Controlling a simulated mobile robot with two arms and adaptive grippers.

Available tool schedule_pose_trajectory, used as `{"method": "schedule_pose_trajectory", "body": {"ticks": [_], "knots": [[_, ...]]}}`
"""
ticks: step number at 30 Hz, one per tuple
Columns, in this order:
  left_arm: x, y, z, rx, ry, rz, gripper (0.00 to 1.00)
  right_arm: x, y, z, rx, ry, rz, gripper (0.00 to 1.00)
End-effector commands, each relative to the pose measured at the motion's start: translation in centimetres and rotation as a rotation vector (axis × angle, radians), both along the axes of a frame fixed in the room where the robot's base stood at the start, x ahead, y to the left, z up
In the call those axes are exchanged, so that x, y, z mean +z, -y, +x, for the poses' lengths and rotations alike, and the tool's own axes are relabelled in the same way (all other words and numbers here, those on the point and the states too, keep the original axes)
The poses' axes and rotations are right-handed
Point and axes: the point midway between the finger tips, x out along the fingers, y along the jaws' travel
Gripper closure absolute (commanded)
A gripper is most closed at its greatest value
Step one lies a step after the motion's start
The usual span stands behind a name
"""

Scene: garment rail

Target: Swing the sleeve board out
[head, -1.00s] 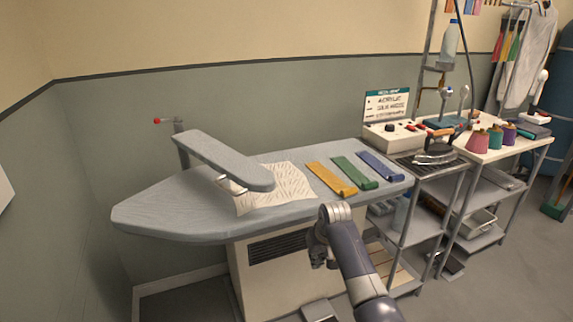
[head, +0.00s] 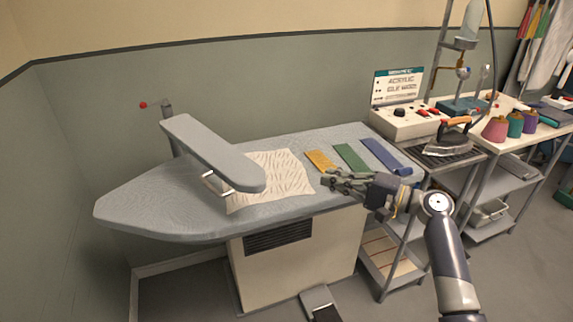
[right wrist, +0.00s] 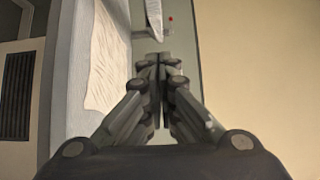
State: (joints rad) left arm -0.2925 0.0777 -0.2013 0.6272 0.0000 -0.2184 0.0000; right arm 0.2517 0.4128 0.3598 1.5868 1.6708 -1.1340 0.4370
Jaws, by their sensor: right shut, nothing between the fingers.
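The sleeve board (head: 212,152) is a narrow grey padded arm above the left part of the ironing board (head: 150,207). It is carried on a post (head: 168,120) at the back, with a red-tipped lever (head: 144,105). A metal handle (head: 217,184) shows at its front side. My right gripper (head: 328,178) is shut and empty over the right part of the ironing board, pointing left, apart from the sleeve board. In the right wrist view its closed fingers (right wrist: 160,65) point towards the sleeve board's end (right wrist: 154,18). My left gripper is not in view.
A creased cream cloth (head: 270,175) lies partly beneath the sleeve board. Yellow (head: 318,160), green (head: 350,157) and blue (head: 381,156) strips lie near my right gripper. An iron (head: 450,140) rests on the cart at right. A control box (head: 402,122) stands behind.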

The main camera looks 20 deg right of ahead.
Motion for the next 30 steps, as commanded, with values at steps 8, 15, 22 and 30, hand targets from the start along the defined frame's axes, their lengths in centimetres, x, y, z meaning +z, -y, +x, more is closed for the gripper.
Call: {"method": "schedule_pose_trajectory", "body": {"ticks": [8,15,22,30], "knots": [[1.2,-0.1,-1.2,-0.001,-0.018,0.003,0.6,0.6,-2.1,2.2,0.003,0.002,0.014,1.0],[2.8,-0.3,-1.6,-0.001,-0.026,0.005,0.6,0.7,-5.7,6.1,0.002,0.003,0.013,1.0],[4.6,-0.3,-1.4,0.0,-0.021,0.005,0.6,0.6,-9.1,7.3,0.003,0.001,0.009,1.0],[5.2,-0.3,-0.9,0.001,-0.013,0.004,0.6,0.2,-10.7,7.4,0.001,0.001,0.008,1.0]]}}
